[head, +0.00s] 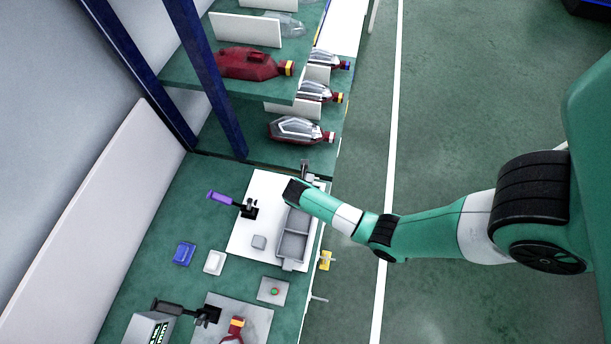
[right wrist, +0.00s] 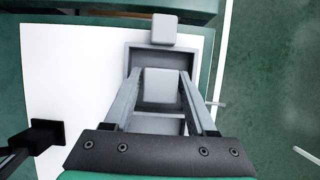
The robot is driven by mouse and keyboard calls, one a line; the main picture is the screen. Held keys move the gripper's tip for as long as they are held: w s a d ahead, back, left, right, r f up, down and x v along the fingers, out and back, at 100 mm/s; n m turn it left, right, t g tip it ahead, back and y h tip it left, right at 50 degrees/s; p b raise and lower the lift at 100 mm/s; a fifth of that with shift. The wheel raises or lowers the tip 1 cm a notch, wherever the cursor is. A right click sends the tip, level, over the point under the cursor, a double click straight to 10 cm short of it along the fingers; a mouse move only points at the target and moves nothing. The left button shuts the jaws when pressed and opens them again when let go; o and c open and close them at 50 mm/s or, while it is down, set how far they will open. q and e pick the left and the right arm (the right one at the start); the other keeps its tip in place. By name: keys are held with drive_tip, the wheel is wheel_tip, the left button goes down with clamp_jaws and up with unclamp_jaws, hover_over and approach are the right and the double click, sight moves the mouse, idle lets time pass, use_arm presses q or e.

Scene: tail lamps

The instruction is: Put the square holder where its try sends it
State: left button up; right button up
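A small grey square block (right wrist: 160,88) sits between the two fingers of my right gripper (right wrist: 160,74) in the right wrist view, over a grey compartment tray (right wrist: 132,62). The fingers lie close along its left and right sides; whether they touch it is unclear. Another grey square piece (right wrist: 163,30) is beyond the tray's far end. In the head view my right arm reaches in over the tray (head: 285,264), and its wrist hides the gripper. A grey square block (head: 259,241) lies on the white board (head: 262,187) left of the tray. My left gripper is not in view.
A purple-handled clamp (head: 225,199) stands left of the tray. A blue box (head: 184,253), a white box (head: 215,262) and a button plate (head: 273,291) lie nearer. A second fixture (head: 240,312) holds a red lamp. Shelves with lamps (head: 250,64) stand behind.

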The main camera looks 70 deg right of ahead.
drive_tip(key=shift+r, duration=0.1)
drive_tip(key=p+v, duration=0.4)
drive_tip(key=v, duration=0.8)
drive_tip(key=shift+p, duration=0.3)
drive_tip(key=shift+w+r, duration=0.1)
